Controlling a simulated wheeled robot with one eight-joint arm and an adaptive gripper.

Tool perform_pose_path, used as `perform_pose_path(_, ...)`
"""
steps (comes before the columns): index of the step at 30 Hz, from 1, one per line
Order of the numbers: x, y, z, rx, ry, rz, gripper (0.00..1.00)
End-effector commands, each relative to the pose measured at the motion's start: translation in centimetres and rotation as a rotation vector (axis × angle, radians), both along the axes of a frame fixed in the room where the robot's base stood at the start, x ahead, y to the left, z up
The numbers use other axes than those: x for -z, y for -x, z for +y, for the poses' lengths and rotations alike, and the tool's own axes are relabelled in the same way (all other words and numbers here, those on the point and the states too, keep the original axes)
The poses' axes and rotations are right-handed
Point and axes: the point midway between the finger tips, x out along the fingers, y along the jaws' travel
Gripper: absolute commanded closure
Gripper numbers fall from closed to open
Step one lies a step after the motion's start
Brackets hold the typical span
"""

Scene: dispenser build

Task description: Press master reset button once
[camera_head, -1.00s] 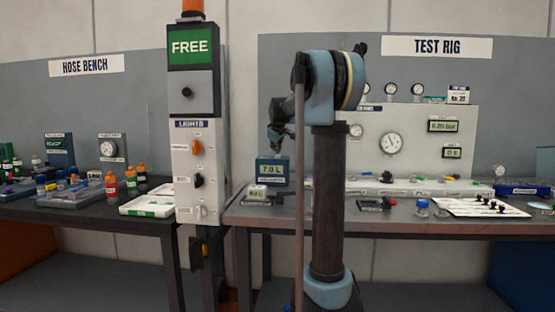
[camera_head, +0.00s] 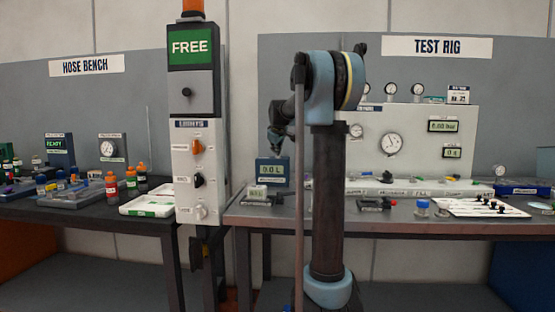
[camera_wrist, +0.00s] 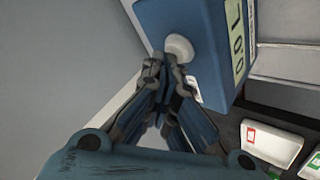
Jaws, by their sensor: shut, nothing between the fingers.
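A blue box with a pale green display (camera_head: 272,170) stands on the right-hand bench, left of my arm. The display seems to read 0.0 L. In the wrist view the blue box (camera_wrist: 190,20) carries a pale round button (camera_wrist: 180,47) on its near face. I cannot read any label naming it as the master reset. My gripper (camera_wrist: 163,62) is shut and empty, with its fingertips at the button's lower edge. I cannot tell whether they touch. In the head view my gripper (camera_head: 275,150) is just above the box.
A white control post (camera_head: 196,170) with knobs and a green FREE sign (camera_head: 190,47) stands to the left. The test rig panel (camera_head: 420,140) is at right. The wall behind the box is close.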

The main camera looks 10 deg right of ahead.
Motion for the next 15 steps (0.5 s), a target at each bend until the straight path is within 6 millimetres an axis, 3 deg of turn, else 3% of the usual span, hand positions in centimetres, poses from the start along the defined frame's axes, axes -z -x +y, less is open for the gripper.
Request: perform_pose_path(15,-1.2,0.0,-0.1,0.0,0.0,0.0,1.0)
